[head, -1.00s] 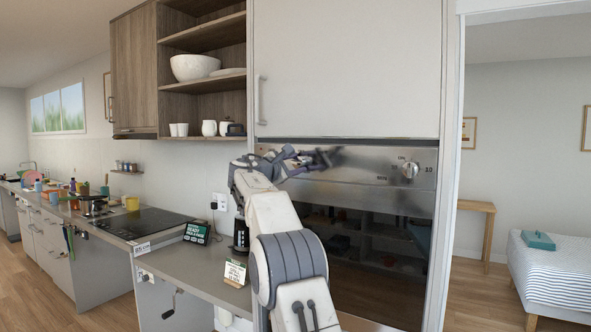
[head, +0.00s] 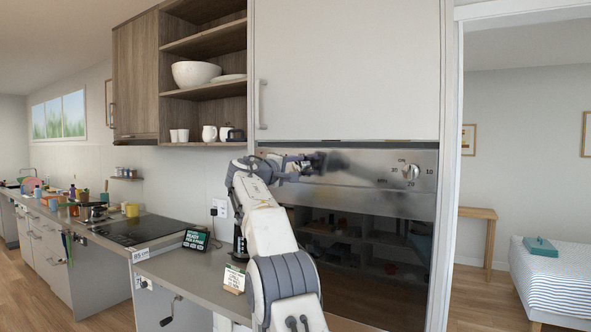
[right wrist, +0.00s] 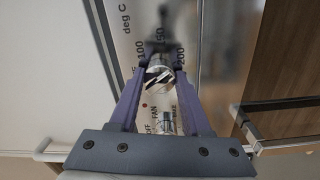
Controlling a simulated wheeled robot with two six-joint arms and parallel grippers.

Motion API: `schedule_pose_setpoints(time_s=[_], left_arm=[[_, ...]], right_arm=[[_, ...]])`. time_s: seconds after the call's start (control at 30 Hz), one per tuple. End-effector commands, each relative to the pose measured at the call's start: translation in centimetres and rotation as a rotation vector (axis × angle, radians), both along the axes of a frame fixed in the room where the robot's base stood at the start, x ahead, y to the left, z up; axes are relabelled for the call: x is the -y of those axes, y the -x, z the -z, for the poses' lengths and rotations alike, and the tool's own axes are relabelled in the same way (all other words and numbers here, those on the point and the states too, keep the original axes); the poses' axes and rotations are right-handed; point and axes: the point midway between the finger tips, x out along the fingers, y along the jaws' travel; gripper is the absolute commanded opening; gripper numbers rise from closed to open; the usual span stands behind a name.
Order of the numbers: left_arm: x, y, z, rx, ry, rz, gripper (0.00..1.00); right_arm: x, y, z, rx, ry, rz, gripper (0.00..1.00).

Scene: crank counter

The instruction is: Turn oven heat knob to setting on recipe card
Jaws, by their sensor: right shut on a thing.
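The oven (head: 366,268) has a steel control panel (head: 350,170) across its top. My right gripper (head: 312,163) is at the left part of this panel. In the right wrist view its purple fingers (right wrist: 158,82) are shut on a silver heat knob (right wrist: 158,72), beside marks reading deg C, 100, 150 and 200. The fingers partly cover the knob, and I cannot tell its exact setting. The recipe card (head: 234,278) stands on the counter in a small wooden holder; its lines are too small to read. My left gripper is out of view.
Another knob (head: 410,171) with numbers sits at the panel's right. In the right wrist view, a function knob (right wrist: 166,123) has FAN and OFF marks. A dark display (head: 195,240) and a hob (head: 135,230) are on the counter. A white cabinet door (head: 345,70) is above.

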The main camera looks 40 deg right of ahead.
Motion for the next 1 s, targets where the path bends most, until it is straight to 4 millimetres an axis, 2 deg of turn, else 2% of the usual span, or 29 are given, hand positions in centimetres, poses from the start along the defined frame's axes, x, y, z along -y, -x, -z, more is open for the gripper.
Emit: schedule_pose_setpoints(time_s=[0.67, 0.7, 0.77, 0.8, 1.0], left_arm=[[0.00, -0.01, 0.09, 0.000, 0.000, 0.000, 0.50], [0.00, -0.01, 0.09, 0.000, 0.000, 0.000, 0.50], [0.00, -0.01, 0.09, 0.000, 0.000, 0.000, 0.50], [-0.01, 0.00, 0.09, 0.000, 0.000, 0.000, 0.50], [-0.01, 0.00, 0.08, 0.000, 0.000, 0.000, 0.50]], right_arm=[[-0.01, -0.06, 0.22, 0.061, -0.030, 0.001, 0.00], [-0.01, -0.06, 0.22, 0.061, -0.029, 0.001, 0.52], [-0.01, -0.05, 0.21, 0.061, -0.029, 0.001, 0.74], [-0.01, -0.05, 0.19, 0.061, -0.029, 0.001, 0.78], [-0.01, -0.03, 0.10, 0.062, -0.028, 0.000, 0.78]])
